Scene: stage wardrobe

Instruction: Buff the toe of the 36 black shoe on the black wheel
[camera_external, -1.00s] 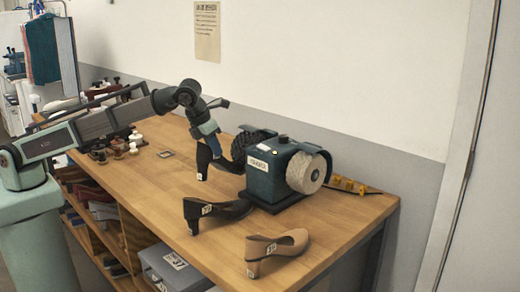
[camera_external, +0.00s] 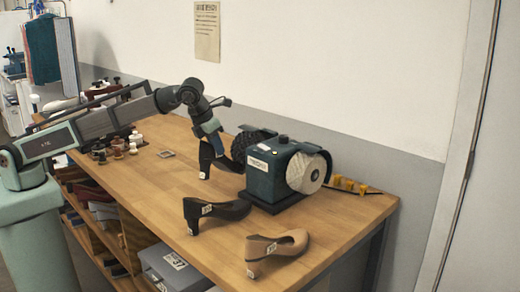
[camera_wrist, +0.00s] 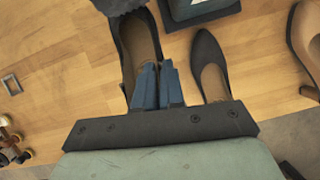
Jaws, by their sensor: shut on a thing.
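A black heeled shoe (camera_wrist: 128,45) is in my gripper (camera_wrist: 158,85), whose blue fingers are shut on its side wall in the wrist view. In the external view this shoe (camera_external: 205,158) has its heel to the left and its toe to the right, by the black wheel (camera_external: 247,143). The wheel (camera_wrist: 118,4) hides the toe end in the wrist view, so contact cannot be told. A second black shoe (camera_external: 215,212) stands on the table in front, and also shows in the wrist view (camera_wrist: 208,65). The shoe tags are too small to read.
The teal buffing machine (camera_external: 265,178) carries a pale wheel (camera_external: 305,173) on its right. A tan shoe (camera_external: 277,250) stands at the front right. Several small jars (camera_external: 118,150) are at the left.

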